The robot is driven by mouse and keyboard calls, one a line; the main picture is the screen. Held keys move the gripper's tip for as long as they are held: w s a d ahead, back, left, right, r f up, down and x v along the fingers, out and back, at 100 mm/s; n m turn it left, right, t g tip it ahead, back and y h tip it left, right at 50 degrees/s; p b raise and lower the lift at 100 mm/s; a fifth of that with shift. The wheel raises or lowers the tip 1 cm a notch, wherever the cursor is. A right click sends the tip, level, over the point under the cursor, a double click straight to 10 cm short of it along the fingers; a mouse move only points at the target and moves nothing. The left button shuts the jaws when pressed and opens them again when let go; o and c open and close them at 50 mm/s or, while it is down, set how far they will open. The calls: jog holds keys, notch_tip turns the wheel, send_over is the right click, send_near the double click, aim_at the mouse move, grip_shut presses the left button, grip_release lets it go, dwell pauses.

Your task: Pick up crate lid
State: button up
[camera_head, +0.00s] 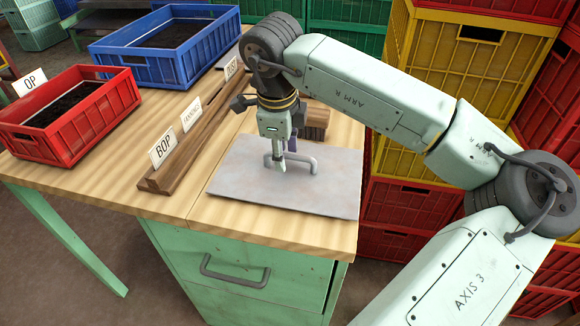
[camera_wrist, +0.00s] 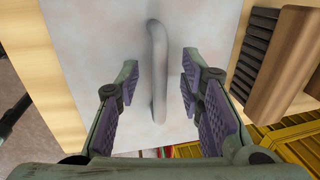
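The crate lid (camera_head: 230,177) is a flat grey-white plate with a raised bar handle, lying flat on the wooden table at its front right. The handle (camera_head: 306,161) stands up near the lid's middle. My gripper (camera_head: 278,160) points down over the lid at the handle. In the wrist view the lid (camera_wrist: 90,40) fills the middle, and the handle (camera_wrist: 158,75) runs between the two purple-padded fingers of my gripper (camera_wrist: 159,88). The fingers are apart, with a gap on both sides of the handle. In the head view the gripper hides part of the handle.
A wooden rack (camera_head: 158,180) with label cards lies left of the lid. A red crate (camera_head: 100,120) and a blue crate (camera_head: 190,62) stand farther left and back. A brush-like block (camera_wrist: 285,65) lies close beside the lid. Stacked yellow and red crates (camera_head: 470,75) stand right of the table.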

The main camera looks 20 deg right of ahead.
jog(key=shift+w+f, duration=0.15)
jog(key=shift+f, duration=0.55)
jog(key=shift+c, duration=0.5)
grip_shut()
